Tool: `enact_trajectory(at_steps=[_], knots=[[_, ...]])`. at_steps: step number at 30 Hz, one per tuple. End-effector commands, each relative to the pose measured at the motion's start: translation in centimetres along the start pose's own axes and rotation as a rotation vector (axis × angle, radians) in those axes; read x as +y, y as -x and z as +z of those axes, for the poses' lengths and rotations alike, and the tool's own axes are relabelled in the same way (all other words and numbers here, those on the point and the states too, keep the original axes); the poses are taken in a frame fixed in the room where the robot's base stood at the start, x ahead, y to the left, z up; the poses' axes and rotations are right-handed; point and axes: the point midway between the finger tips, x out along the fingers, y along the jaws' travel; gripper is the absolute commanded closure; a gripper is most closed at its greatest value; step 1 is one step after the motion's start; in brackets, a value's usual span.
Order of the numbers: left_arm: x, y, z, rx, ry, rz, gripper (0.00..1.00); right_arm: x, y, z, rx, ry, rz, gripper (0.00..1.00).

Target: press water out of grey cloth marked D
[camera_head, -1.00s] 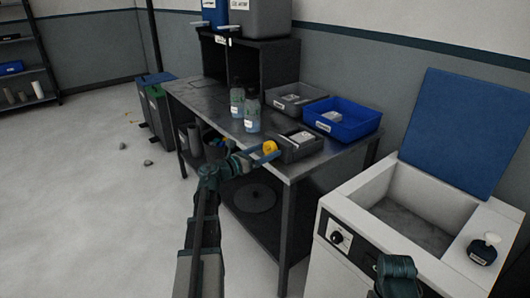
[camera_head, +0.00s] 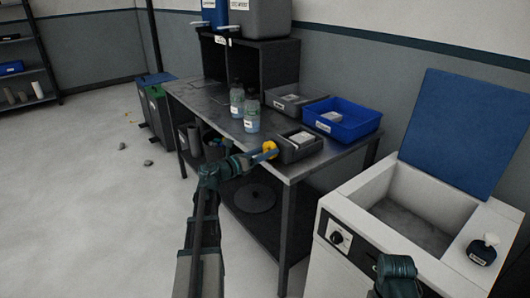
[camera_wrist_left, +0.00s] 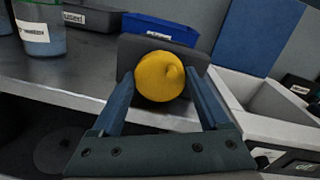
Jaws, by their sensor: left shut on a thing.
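My left gripper (camera_head: 262,152) is shut on a yellow rounded thing (camera_head: 270,149) at the front edge of the metal table, just left of a small dark grey tray (camera_head: 293,157). In the left wrist view the yellow thing (camera_wrist_left: 160,76) sits between the two fingers, in front of the tray. A pale folded item (camera_head: 302,138) lies in that tray; I cannot tell whether it is a cloth. No grey cloth marked D can be made out. My right arm shows at the bottom right, but its gripper cannot be seen.
The metal table (camera_head: 210,98) bears two labelled bottles (camera_head: 252,115), a grey tray (camera_head: 283,106) and a blue tray (camera_head: 366,127). A white machine (camera_head: 345,212) with an open blue lid (camera_head: 462,125) and a dark labelled container (camera_head: 483,250) stand right. Floor at left is largely clear.

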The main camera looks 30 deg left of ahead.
Motion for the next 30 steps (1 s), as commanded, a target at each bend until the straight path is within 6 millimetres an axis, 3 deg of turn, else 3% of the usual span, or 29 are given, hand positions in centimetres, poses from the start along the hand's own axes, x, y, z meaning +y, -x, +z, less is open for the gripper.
enact_trajectory(at_steps=[15,30], knots=[[0.13,0.03,0.06,0.018,0.319,0.004,0.77,0.04,0.40,0.02,0.000,0.000,0.000,0.00],[0.17,0.04,0.04,0.021,0.392,0.005,0.77,0.04,0.45,0.03,0.000,0.000,0.000,0.00]])
